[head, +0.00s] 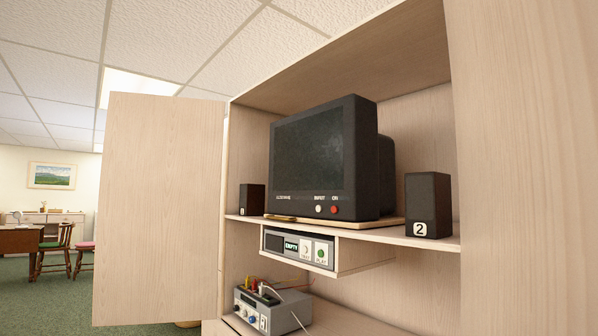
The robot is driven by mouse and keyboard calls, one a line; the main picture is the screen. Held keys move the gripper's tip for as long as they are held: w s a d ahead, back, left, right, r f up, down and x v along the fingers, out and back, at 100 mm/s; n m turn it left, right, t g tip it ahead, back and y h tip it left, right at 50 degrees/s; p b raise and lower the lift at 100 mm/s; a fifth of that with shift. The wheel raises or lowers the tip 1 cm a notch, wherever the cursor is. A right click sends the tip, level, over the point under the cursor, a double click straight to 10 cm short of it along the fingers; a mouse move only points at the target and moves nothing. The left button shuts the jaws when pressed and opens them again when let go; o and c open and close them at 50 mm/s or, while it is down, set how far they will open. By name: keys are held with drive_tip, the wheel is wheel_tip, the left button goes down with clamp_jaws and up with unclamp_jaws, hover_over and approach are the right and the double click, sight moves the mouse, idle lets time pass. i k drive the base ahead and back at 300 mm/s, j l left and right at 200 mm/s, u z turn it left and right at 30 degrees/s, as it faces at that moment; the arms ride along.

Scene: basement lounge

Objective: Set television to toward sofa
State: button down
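The television (314,155) is a black boxy CRT set on a shelf inside a pale wood cabinet (249,160). Its dark screen faces the left front of the picture, and its right side and bulging back show. A white button marked INPUT and a red one marked ON sit at its lower right. It rests on a thin light wooden board (385,221) lying on the shelf. No sofa shows in the head view. My gripper is not in view.
The open cabinet door (158,210) stands at left. Small black speakers (428,205) (252,199) flank the television. Below are a player reading EMPTY (297,248) and a grey device with wires (270,306). A desk (20,240) and chairs (55,250) stand far left on green carpet.

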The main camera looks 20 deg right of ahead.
sight(328, 154)
drive_tip(key=i+j+z, duration=0.6)
drive_tip(key=i+z, duration=0.15)
drive_tip(key=i, duration=0.65)
drive_tip(key=i+j, duration=0.1)
